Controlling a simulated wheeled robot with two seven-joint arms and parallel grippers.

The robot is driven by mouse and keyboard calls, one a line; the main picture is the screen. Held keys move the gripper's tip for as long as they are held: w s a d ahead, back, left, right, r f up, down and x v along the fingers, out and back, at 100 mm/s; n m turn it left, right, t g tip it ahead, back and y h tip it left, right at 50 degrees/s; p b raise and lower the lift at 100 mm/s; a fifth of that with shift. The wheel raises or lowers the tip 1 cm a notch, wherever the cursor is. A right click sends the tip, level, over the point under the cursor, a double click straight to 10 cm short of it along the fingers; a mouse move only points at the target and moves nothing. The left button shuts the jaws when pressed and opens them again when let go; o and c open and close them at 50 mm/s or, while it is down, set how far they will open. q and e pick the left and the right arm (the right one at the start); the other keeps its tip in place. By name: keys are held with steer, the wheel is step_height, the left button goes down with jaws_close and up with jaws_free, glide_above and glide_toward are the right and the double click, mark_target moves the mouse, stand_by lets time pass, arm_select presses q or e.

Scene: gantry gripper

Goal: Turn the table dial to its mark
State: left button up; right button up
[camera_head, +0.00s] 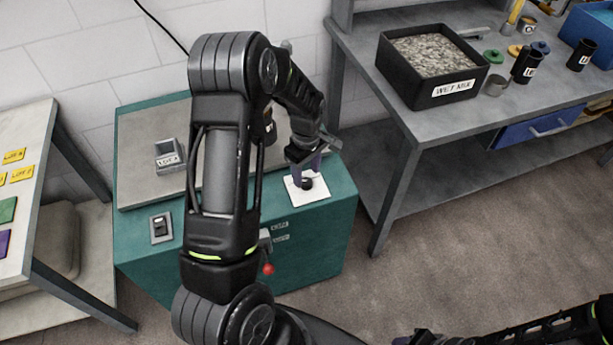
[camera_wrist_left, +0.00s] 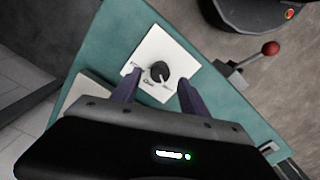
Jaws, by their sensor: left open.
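The dial (camera_head: 307,184) is a small black knob on a white square plate (camera_head: 313,197) at the right end of the teal cabinet's top. In the left wrist view the dial (camera_wrist_left: 159,72) sits on its plate (camera_wrist_left: 165,48) with small printed labels near its lower side, too small to read. My left gripper (camera_head: 306,178) is above the dial. In the left wrist view its purple fingers (camera_wrist_left: 158,84) are open, one to each side of the dial, with gaps visible. My right gripper (camera_head: 418,338) shows only in part at the bottom edge.
The teal cabinet (camera_head: 310,250) carries a grey labelled holder (camera_head: 168,156), a switch (camera_head: 160,228) and a red-knobbed lever (camera_head: 268,268). A grey workbench (camera_head: 420,120) with a black tray (camera_head: 430,93) stands right. A table with yellow labels (camera_head: 14,157) stands left.

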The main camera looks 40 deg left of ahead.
mark_target(306, 181)
arm_select(q)
steer(key=shift+f, duration=1.55)
steer(key=shift+c, duration=0.4)
jaws_close()
